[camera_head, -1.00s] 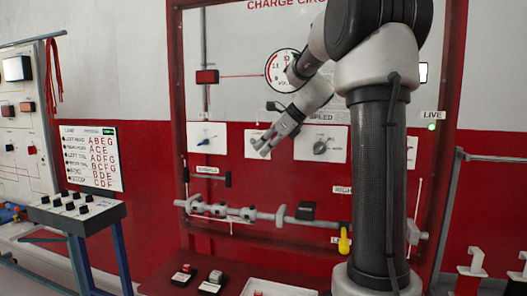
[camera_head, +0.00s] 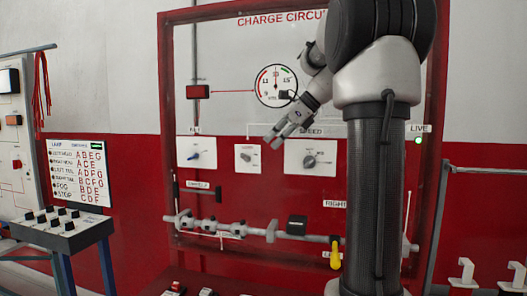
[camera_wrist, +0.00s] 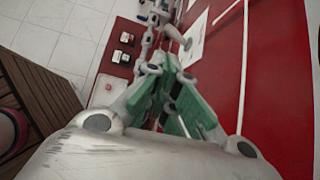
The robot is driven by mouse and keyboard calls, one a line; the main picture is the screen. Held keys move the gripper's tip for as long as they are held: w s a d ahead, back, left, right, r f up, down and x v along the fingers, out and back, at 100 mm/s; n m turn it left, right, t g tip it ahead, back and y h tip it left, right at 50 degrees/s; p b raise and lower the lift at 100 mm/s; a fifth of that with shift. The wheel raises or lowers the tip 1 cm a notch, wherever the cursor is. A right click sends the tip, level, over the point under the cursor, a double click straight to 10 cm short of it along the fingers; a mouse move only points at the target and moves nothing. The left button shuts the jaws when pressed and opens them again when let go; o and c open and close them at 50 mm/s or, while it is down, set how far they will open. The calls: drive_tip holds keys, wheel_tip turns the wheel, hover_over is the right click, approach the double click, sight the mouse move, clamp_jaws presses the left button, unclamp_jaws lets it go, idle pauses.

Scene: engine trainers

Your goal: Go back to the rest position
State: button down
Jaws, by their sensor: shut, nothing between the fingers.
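My gripper (camera_head: 274,142) is shut and empty. It hangs tilted down and to the left, in front of the red-framed charge circuit panel (camera_head: 234,30). In the head view its tips sit just right of the small middle knob plate (camera_head: 248,158) and above the right knob plate (camera_head: 311,158). In the wrist view my gripper (camera_wrist: 172,105) shows green inner pads, with a pale knob beyond them. I cannot tell how far the tips are from the panel, but nothing is held.
A gauge (camera_head: 276,86) is beside my forearm. A rail with grey clamps (camera_head: 208,224) and a yellow handle (camera_head: 336,252) runs below. A switch console (camera_head: 62,229) stands at left. Small switch boxes (camera_wrist: 121,57) show in the wrist view. A wooden slatted surface (camera_wrist: 30,105) lies at left there.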

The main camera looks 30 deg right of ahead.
drive_tip(key=shift+v, duration=0.95)
drive_tip(key=s+d+f+n+g+h, duration=0.25)
drive_tip(key=s+f+n, duration=0.35)
drive_tip(key=f+n, duration=0.35)
drive_tip(key=s+a+f+n+h, duration=0.1)
drive_tip(key=s+a+f+n, duration=0.3)
drive_tip(key=s+n, duration=0.4)
drive_tip(key=s+a+f+n+h, duration=0.2)
drive_tip(key=s+a+f+n, duration=0.3)
drive_tip(key=s+a+n, duration=0.2)
drive_tip(key=s+n, duration=0.2)
drive_tip(key=s, duration=0.1)
drive_tip(key=shift+s+a+f, duration=0.2)
drive_tip(key=shift+s+f, duration=0.1)
drive_tip(key=shift+f, duration=0.05)
